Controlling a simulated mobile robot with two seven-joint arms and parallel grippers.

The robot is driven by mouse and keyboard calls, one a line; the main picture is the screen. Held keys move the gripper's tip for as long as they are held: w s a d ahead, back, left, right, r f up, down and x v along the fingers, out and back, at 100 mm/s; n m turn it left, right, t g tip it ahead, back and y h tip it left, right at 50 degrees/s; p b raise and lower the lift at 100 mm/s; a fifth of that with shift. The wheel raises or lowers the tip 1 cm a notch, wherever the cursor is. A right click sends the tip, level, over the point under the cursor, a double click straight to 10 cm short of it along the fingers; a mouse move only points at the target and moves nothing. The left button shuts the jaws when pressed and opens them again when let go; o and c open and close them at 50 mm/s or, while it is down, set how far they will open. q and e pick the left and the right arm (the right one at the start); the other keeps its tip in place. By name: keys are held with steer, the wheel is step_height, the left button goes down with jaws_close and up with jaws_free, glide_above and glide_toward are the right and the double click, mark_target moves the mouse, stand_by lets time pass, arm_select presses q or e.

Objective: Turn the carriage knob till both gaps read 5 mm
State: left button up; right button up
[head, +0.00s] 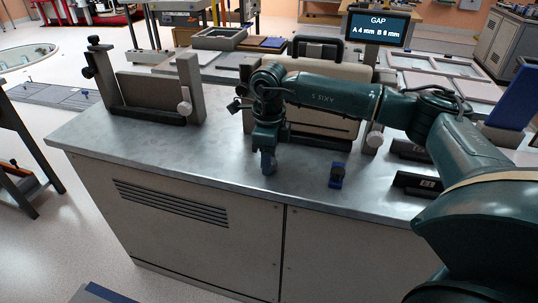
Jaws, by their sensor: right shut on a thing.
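The gap display (377,28) reads A 4 mm and B 6 mm. Below it stands a beige carriage panel (325,69) in an upright frame, partly hidden by my right arm. My right gripper (246,103) is at the frame's left post, shut on the dark carriage knob (236,104). The fingers are small and partly covered by my wrist, so the grip shows poorly. My left gripper is out of view.
A similar frame (190,88) stands at the left of the metal bench (215,150). A small dark and blue block (337,175) and dark holders (416,184) lie on the right. The bench's front middle is clear. Trays (219,38) stand behind.

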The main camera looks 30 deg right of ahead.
steer(key=m, duration=0.2)
steer(key=shift+r+m+p, duration=0.1)
steer(key=shift+m+p, duration=0.25)
steer(key=shift+m, duration=0.95)
steer(key=shift+m+p, duration=0.45)
steer(key=shift+m, duration=0.35)
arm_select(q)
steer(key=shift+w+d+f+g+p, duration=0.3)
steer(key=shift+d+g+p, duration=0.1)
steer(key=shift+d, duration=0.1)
arm_select(e)
steer(key=shift+m, duration=1.6)
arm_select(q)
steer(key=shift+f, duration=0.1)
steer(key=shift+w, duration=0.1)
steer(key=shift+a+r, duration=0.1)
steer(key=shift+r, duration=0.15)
arm_select(e)
steer(key=o, duration=1)
